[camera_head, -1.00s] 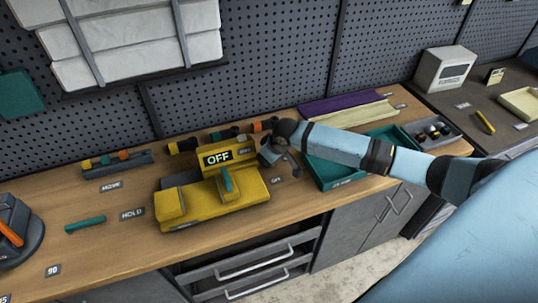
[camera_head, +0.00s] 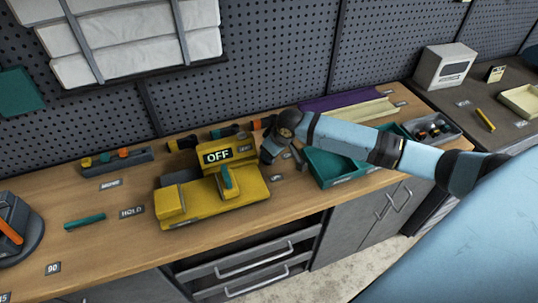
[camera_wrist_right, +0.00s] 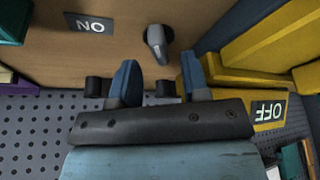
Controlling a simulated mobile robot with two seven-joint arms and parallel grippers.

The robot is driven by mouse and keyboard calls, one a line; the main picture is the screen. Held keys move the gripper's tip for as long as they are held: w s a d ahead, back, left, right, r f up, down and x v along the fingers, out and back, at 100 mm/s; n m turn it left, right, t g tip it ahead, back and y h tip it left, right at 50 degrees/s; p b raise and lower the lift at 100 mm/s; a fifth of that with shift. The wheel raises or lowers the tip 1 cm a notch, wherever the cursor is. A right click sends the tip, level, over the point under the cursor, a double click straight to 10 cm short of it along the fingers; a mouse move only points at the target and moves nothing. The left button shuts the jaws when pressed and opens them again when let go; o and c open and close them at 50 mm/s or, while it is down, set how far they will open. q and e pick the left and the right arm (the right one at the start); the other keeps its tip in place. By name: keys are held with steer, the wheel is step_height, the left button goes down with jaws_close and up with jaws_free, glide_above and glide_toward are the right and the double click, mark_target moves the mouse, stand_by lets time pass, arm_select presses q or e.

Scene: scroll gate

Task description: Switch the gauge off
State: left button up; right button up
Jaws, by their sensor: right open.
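The yellow gauge (camera_head: 215,195) stands on the wooden bench, and its display (camera_head: 217,156) reads OFF. In the right wrist view the gauge (camera_wrist_right: 265,45) is at the upper right, with its OFF display (camera_wrist_right: 270,111) upside down. A small grey lever (camera_wrist_right: 157,42) stands on the bench beside the gauge, near a label (camera_wrist_right: 90,25) that reads ON upside down. My right gripper (camera_wrist_right: 160,72) is open. The lever shows between and beyond its fingertips, and I cannot tell whether they touch. In the head view my right gripper (camera_head: 271,155) is just right of the gauge.
A teal tray (camera_head: 340,168) is right of the gripper, with a grey bin (camera_head: 433,130) behind it. A teal bar (camera_head: 85,222) and a HOLD label (camera_head: 132,212) are to the left. A pegboard wall (camera_head: 270,70) rises behind. Tools lie behind the gauge.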

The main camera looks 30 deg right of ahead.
steer(key=v, duration=1)
steer(key=shift+s+r+b, duration=0.2)
steer(key=shift+r+b, duration=0.1)
steer(key=shift+r, duration=0.05)
